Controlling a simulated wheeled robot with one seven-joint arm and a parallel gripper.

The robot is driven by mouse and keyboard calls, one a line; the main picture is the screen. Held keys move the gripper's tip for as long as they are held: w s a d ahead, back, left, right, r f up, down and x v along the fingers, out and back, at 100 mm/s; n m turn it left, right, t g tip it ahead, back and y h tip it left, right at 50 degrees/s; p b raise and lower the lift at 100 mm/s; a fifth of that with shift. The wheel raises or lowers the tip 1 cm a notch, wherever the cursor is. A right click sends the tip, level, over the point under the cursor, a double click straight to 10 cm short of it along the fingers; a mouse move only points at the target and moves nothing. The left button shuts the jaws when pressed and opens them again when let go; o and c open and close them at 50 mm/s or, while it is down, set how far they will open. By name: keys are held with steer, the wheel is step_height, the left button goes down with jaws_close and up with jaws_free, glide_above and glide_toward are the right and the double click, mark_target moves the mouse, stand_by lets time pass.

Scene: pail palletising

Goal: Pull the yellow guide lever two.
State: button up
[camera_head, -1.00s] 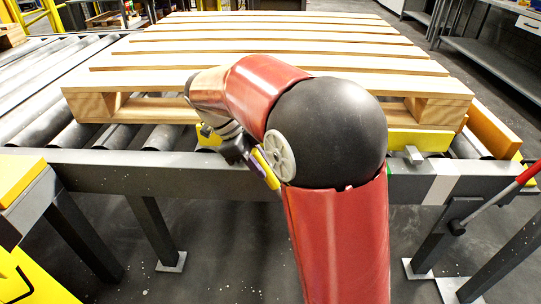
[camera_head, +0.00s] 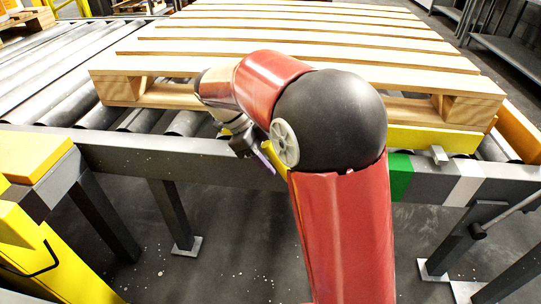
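A yellow guide bar (camera_head: 432,139) runs along the near side of the roller conveyor, partly hidden behind my arm. A small grey knob-like piece (camera_head: 439,155) stands at its front. A grey rod (camera_head: 508,213) slants out of the picture at the right edge; I cannot tell which part is lever two. My gripper (camera_head: 262,160) is at the near rail, left of my arm's dark joint, with a purple strip and yellow beside it. My arm hides much of it. I cannot tell whether its fingers are open or touch anything.
A wooden pallet (camera_head: 310,72) lies on the rollers (camera_head: 60,90). The grey near rail (camera_head: 130,152) has green (camera_head: 400,176) and white bands. A yellow post with an orange top (camera_head: 32,155) stands at the left. Rail legs (camera_head: 172,215) stand on the dark floor. Shelving is at the upper right.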

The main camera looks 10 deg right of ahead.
steer(key=shift+r, duration=0.15)
steer(key=v, duration=0.7)
steer(key=shift+a+r+p, duration=0.2)
steer(key=shift+p, duration=0.1)
steer(key=shift+a, duration=0.1)
